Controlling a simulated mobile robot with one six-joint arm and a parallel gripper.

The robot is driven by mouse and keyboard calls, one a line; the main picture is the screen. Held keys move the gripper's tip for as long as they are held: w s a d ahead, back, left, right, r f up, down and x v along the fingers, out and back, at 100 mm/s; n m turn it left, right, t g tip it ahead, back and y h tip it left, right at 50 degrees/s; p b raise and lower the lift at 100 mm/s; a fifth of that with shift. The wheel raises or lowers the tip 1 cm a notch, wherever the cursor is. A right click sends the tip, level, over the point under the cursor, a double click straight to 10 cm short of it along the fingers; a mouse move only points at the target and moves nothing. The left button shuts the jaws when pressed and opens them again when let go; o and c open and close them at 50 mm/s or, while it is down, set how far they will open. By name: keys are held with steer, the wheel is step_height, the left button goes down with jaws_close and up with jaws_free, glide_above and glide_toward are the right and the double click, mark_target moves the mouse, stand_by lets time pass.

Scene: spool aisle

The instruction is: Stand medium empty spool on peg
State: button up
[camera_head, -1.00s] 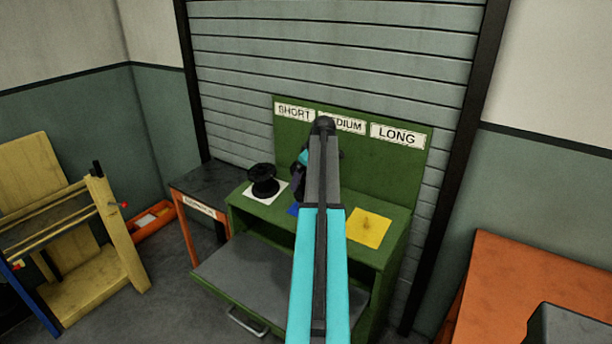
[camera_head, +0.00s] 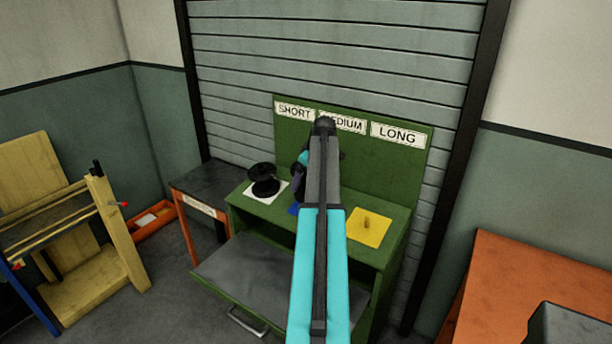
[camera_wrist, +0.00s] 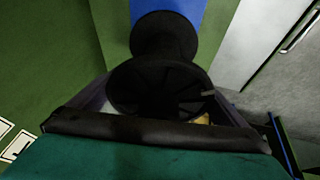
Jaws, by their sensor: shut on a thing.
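A black spool (camera_wrist: 165,38) with two round flanges is between the fingers of my gripper (camera_wrist: 162,98) in the wrist view, and the gripper is shut on it. Its far flange overlaps a blue mat (camera_wrist: 205,14), which lies beyond it. In the head view my arm covers most of the blue mat (camera_head: 294,209) and the held spool. The sign marked MEDIUM (camera_head: 346,123) is partly covered by my arm. The peg at the blue mat is hidden, and I cannot tell whether the spool touches it or the mat.
Another black spool (camera_head: 264,183) stands on the white mat (camera_head: 277,194) at left. A yellow mat (camera_head: 370,237) with a small peg (camera_head: 366,222) lies at right. The green bench (camera_head: 397,212) has a back board. A dark table (camera_head: 207,180) stands beside it at left.

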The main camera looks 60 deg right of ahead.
steer(key=shift+d+f+b, duration=0.2)
steer(key=shift+f+b, duration=0.35)
steer(key=shift+f, duration=0.5)
steer(key=shift+d+f+b, duration=0.2)
steer(key=shift+f+b, duration=0.3)
steer(key=shift+f, duration=0.6)
steer(key=shift+d+f+b, duration=0.2)
steer(key=shift+f+b, duration=0.35)
steer(key=shift+f, duration=0.5)
stand_by(0.8)
steer(key=o, duration=1.2)
steer(key=shift+s, duration=0.1)
steer(key=b+v, duration=0.3)
steer(key=v, duration=1.1)
